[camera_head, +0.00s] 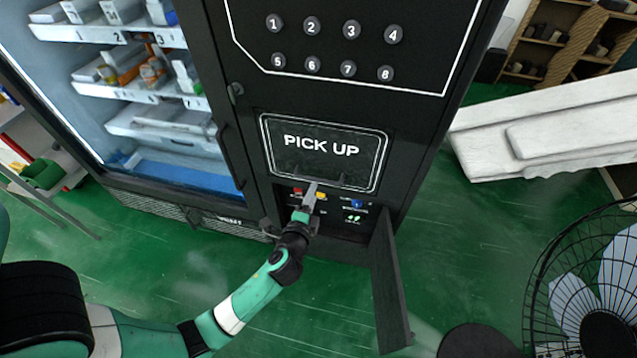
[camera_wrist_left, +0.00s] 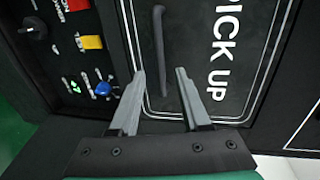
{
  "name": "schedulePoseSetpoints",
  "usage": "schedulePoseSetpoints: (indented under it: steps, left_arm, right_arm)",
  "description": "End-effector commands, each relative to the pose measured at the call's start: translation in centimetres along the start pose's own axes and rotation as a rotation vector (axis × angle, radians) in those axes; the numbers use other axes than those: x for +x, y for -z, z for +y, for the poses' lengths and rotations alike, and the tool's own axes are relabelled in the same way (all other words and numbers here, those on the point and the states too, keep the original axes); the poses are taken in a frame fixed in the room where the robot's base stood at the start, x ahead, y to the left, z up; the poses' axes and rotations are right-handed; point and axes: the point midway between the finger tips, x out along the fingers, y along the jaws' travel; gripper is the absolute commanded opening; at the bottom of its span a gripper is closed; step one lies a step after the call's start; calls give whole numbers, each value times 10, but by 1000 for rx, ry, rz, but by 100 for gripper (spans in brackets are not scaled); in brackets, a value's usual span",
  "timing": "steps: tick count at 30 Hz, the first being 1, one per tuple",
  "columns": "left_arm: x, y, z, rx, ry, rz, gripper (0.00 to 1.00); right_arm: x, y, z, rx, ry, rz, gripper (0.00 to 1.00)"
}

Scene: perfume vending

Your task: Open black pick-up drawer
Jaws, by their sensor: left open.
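The black pick-up drawer (camera_head: 285,163) has a white outline and the words PICK UP on its front, and it looks closed. In the left wrist view the drawer front (camera_wrist_left: 195,45) fills the middle. Its dark bar handle (camera_wrist_left: 158,45) runs lengthwise in that view, and its lower end appears between my fingers. My left gripper (camera_head: 314,187) is at the lower part of the drawer front. In the left wrist view the left gripper (camera_wrist_left: 159,72) is open, with a finger on either side of the handle; contact cannot be told. My right gripper is not in view.
A black flap door (camera_head: 388,280) hangs open below the drawer. Red, yellow and blue controls (camera_head: 356,203) sit under the drawer. The glass-fronted display (camera_head: 150,90) is left, a white bench (camera_head: 550,125) right, and a fan (camera_head: 600,290) lower right.

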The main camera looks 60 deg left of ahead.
Motion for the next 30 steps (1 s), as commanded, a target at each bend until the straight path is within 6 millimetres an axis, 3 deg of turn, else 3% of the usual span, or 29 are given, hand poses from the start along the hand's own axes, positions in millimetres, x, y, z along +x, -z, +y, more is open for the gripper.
schedulePoseSetpoints:
  steps: [3,9,20,28,30]
  left_arm:
    - [30,-1,3,-2,3,-4,47]
    - [64,0,2,-1,1,-2,47]
    - [74,0,0,1,1,0,47]
    - [74,0,0,0,1,0,2]
    - [74,0,0,0,1,0,0]
  right_arm:
    - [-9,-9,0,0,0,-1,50]
    - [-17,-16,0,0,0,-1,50]
    - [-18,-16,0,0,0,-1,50]
    - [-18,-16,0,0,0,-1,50]
    - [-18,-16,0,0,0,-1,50]
